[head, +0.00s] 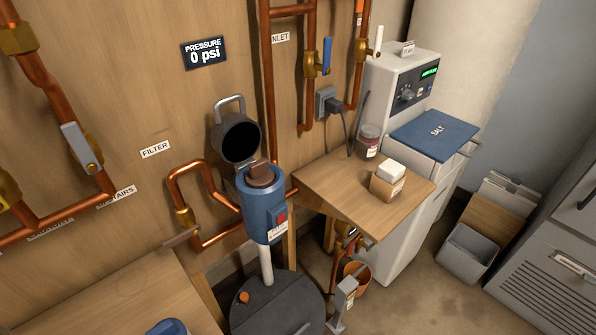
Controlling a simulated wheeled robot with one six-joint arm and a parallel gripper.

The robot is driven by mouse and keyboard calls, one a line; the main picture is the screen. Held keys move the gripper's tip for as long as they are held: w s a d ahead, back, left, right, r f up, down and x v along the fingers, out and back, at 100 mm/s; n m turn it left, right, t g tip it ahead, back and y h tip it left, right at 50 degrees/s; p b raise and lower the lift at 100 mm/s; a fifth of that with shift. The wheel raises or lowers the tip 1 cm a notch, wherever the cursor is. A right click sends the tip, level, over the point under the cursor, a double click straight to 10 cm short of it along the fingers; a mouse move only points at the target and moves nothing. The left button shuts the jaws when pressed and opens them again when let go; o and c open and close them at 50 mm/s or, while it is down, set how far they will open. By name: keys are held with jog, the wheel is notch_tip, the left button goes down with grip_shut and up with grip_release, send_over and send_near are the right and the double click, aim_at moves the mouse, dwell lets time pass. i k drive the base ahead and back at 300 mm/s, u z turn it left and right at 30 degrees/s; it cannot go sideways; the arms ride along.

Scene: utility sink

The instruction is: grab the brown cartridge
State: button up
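A dark brown block-like piece, which looks like the brown cartridge (262,174), stands up out of the top of a blue cylindrical housing (258,212). Its lower part is hidden inside the housing. The housing has a red switch on its front and stands at the middle of the view, above a white pipe (266,264). Just behind and above it, a dark open cylinder (239,138) with a grey handle is tilted against the wooden wall. My gripper is not in view.
A wooden shelf (335,185) right of the housing holds a cardboard box with a white block (388,180) and a jar (368,142). Copper pipes (192,168) run close on the left. A round dark lid (278,305) lies below. Open floor (430,285) shows at right.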

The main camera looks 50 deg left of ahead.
aim_at(260, 176)
jog(key=i, duration=1.15)
jog(key=u, duration=3.3)
